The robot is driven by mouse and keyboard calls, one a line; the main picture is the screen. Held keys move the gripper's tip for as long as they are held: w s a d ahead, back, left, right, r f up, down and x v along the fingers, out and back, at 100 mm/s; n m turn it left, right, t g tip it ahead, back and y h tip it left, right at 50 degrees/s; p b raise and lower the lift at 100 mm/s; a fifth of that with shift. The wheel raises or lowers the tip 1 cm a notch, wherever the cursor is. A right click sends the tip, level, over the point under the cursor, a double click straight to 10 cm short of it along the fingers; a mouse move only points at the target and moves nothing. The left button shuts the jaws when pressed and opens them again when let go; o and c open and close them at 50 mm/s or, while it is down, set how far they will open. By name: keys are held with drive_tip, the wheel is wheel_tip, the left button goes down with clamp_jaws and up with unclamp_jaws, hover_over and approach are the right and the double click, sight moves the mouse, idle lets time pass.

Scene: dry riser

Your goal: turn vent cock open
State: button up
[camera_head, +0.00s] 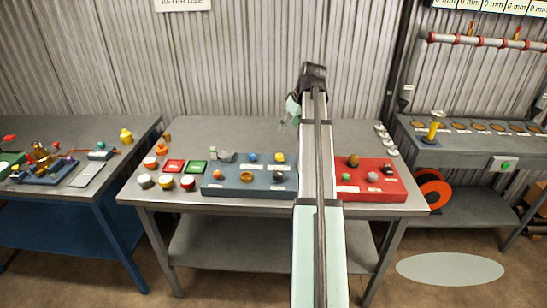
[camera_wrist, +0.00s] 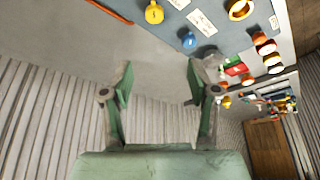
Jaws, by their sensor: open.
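I cannot tell for sure which part is the vent cock. A blue-grey board (camera_head: 238,189) on the middle bench carries several small fittings. Among them are a yellow knob (camera_head: 280,157), a blue knob (camera_head: 252,157), a brass ring (camera_head: 246,177) and a grey metal fitting (camera_head: 225,156). The wrist view also shows the yellow knob (camera_wrist: 154,12) and blue knob (camera_wrist: 189,40) beyond my fingers. My gripper (camera_wrist: 159,66) is open with nothing between its fingers. In the head view my gripper (camera_head: 292,108) is above the bench's back part, partly hidden by my arm.
A red board (camera_head: 400,192) with several fittings lies right of my arm. Red (camera_head: 174,166) and green (camera_head: 195,167) trays and several coloured caps sit at left. A left bench holds a brass assembly (camera_head: 41,155). Pipework (camera_head: 480,41) stands right. The bench's back left is clear.

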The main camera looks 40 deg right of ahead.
sight(280, 155)
drive_tip(key=p+x, duration=0.1)
drive_tip(key=x, duration=0.4)
drive_tip(key=p+x, duration=0.1)
drive_tip(key=x, duration=0.5)
drive_tip(key=s+d+p+x, duration=0.1)
drive_tip(key=x, duration=0.4)
drive_tip(key=shift+f, duration=0.55)
clamp_jaws()
